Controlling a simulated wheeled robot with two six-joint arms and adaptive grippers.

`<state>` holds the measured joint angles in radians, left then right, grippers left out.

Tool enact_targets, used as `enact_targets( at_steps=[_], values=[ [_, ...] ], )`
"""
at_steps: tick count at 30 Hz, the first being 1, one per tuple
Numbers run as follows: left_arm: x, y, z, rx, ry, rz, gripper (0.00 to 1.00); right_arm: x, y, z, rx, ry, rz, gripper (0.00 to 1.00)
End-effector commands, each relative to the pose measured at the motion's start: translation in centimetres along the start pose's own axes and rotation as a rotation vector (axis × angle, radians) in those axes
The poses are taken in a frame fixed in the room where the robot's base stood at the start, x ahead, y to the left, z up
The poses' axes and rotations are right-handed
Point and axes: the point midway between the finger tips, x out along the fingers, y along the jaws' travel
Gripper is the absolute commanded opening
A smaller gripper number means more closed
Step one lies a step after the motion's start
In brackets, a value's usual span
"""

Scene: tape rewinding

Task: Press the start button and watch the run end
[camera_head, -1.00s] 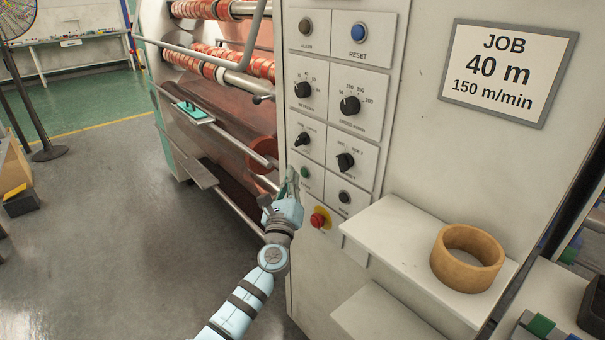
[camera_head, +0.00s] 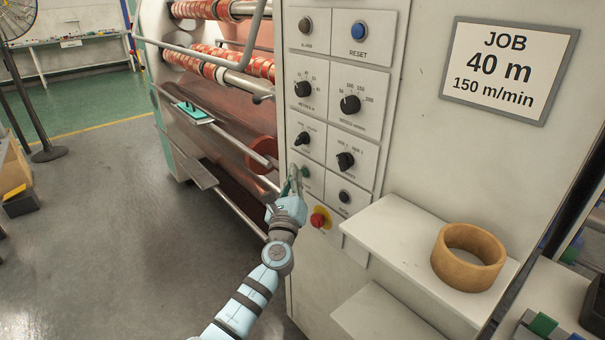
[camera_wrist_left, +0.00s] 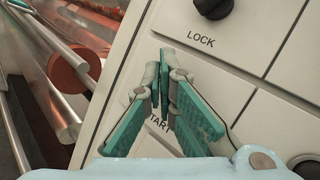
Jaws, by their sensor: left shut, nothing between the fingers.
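The green start button (camera_head: 305,172) is on the lower left of the machine's control panel in the head view. My left gripper (camera_head: 294,174) is shut and empty, its fingertips at the panel just left of the button; I cannot tell whether they touch it. In the left wrist view the green-padded fingers (camera_wrist_left: 163,72) point at the panel. They partly cover the START label (camera_wrist_left: 158,123), and the button does not show there. My right gripper is not in view.
Knobs fill the panel above, with a blue reset button (camera_head: 358,33) at the top. A shelf (camera_head: 385,232) with a tan ring (camera_head: 468,257) juts out at right. Rollers and bars (camera_head: 245,150) lie left.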

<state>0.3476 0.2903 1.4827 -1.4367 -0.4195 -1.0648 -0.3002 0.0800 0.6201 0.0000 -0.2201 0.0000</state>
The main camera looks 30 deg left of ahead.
Motion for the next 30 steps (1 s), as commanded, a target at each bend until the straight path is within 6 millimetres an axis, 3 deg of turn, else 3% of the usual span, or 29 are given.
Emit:
enact_targets(
  at_steps=[30],
  values=[
    [-0.18, 0.12, 0.12, 0.000, 0.002, 0.000, 0.00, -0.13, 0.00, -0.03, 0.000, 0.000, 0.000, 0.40]
  ],
)
